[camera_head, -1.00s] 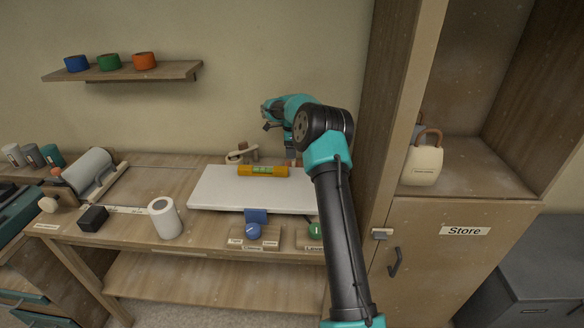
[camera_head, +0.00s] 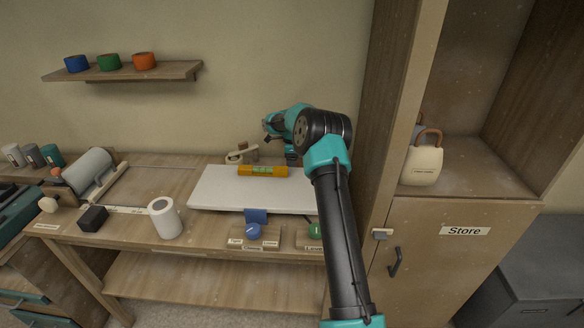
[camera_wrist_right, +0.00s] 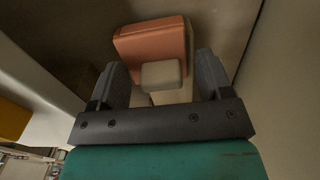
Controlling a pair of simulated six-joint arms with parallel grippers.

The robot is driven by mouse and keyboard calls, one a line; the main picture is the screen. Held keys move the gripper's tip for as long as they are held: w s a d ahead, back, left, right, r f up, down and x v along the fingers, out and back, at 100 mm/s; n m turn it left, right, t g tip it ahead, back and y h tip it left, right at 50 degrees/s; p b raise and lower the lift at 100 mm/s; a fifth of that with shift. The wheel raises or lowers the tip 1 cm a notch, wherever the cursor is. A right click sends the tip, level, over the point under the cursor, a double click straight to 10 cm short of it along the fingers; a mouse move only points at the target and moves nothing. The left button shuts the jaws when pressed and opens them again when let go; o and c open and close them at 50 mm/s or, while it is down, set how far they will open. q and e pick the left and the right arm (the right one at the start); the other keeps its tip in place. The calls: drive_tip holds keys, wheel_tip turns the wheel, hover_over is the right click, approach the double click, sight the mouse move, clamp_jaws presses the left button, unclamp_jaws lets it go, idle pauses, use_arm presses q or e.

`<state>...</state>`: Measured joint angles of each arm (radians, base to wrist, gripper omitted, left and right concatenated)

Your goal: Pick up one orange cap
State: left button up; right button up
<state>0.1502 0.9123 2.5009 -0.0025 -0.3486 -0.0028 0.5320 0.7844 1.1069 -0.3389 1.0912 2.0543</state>
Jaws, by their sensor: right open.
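In the right wrist view, an orange piece with rounded corners (camera_wrist_right: 150,42), which looks like the orange cap, lies ahead of my right gripper (camera_wrist_right: 162,78). A small pale block (camera_wrist_right: 161,75) shows in front of it, between the two dark fingers. The fingers are apart, with gaps on both sides of the block; none is seen gripping it. In the head view my right gripper (camera_head: 291,158) is low at the back right of the bench, by the white board's far corner, and the orange piece is hidden behind my arm. My left gripper is not in view.
The white board (camera_head: 225,189) carries an orange-yellow level (camera_head: 262,171). A wooden-handled tool (camera_head: 241,155) lies behind it. The tall cupboard's side (camera_head: 385,110) stands close on the right. A white roll (camera_head: 165,218) stands left. A wall shelf (camera_head: 120,73) holds coloured rolls.

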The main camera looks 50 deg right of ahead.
drive_tip(key=shift+c, duration=0.3)
drive_tip(key=c, duration=1.1)
wheel_tip(320, 180, up, 10)
drive_tip(key=shift+r, duration=0.1)
